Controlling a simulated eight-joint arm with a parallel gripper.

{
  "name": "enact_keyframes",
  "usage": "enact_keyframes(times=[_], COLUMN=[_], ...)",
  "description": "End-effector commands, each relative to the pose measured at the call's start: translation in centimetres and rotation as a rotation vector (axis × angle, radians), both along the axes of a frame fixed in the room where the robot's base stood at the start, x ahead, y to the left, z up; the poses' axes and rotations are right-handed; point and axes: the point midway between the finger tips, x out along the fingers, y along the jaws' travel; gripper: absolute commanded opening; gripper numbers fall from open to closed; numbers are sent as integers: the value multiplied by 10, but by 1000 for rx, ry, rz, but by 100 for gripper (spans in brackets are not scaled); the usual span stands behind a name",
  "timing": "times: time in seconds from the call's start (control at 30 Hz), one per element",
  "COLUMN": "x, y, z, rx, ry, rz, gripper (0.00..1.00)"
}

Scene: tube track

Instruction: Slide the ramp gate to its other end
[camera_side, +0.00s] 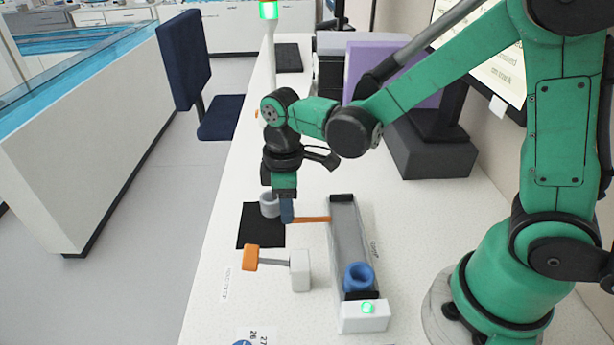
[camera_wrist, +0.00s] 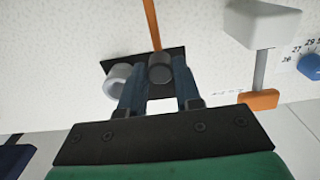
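The ramp gate appears to be the orange bar (camera_side: 312,219) that reaches from the ramp (camera_side: 347,240) out to my gripper. In the wrist view the orange bar (camera_wrist: 153,24) ends at a dark grey round knob (camera_wrist: 160,68). My gripper (camera_wrist: 160,75) points down with its blue fingers apart, one on each side of the knob. I cannot tell whether both fingers press on it. In the side view my gripper (camera_side: 287,212) hides the knob. A grey ring (camera_side: 269,205) stands just left of the fingers, and it also shows in the wrist view (camera_wrist: 118,80).
A black mat (camera_side: 258,236) lies under the gripper. A white block (camera_side: 300,270) with an orange-ended lever (camera_side: 250,257) stands nearer the camera. A blue ring (camera_side: 359,277) sits at the ramp's near end, by a white box (camera_side: 364,317) with a green light.

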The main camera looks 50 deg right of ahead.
Motion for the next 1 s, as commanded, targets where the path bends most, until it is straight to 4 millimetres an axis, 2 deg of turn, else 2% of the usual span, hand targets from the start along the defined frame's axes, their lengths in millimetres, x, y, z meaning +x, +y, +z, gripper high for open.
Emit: enact_keyframes(times=[0.23,1.0], x=[-2,-33], y=[-2,-33], z=[0,0], rx=[0,-1], ry=[0,-1], rz=[-1,-1], gripper=[0,0])
